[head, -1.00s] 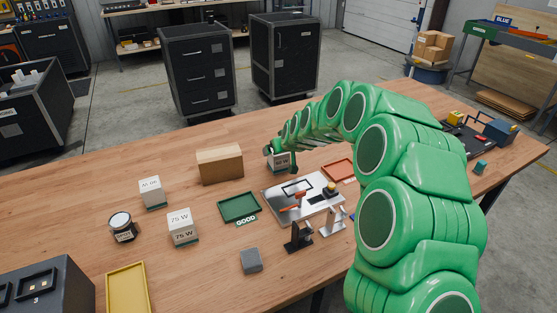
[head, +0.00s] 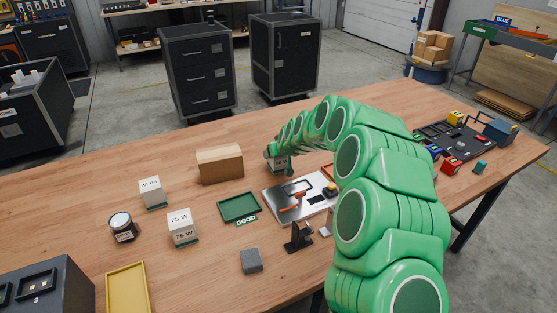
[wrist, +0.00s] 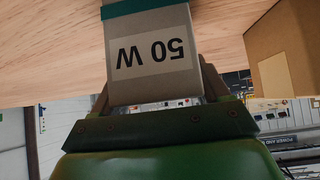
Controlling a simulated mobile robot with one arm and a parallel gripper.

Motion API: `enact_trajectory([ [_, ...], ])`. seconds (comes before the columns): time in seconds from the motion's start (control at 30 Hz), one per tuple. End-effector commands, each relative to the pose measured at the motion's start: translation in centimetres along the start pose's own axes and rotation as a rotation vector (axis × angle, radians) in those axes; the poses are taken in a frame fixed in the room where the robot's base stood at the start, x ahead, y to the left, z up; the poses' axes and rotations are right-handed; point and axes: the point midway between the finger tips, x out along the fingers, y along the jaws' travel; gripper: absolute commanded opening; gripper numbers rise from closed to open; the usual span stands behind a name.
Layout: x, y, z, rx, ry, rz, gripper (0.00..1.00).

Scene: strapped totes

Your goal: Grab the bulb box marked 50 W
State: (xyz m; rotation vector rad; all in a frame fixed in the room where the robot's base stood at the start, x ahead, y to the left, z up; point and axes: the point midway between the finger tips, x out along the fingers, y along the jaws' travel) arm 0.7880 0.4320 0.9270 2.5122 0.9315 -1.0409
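The 50 W box (wrist: 152,55) is pale grey with a dark "50 W" label and a teal band at one end. In the wrist view it fills the space between the two tan fingers of my gripper (wrist: 155,90), and its label looks upside down. The fingers are beside the box on both sides, with no clear gap, but I cannot tell whether they press on it. In the head view the box (head: 280,164) is partly hidden by my gripper (head: 273,154). I cannot tell if it stands on the table or is slightly raised.
A 75 W box (head: 181,227), another white box (head: 151,192) and a dark-lidded jar (head: 122,227) stand at left. A brown carton (head: 219,164) is just left of my gripper. The green GOOD tray (head: 239,207) and a metal plate (head: 285,209) lie nearer.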

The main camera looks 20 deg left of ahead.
Motion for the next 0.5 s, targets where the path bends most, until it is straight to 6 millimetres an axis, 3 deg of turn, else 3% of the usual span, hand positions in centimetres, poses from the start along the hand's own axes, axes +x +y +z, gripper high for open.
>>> enact_trajectory([
  [0.03,0.0,0.01,0.0,0.0,0.0,0.0,0.67],
  [0.23,-0.02,0.01,-0.02,0.0,0.0,0.0,0.39],
  [0.5,-0.16,0.03,-0.19,0.0,0.001,0.0,0.39],
])
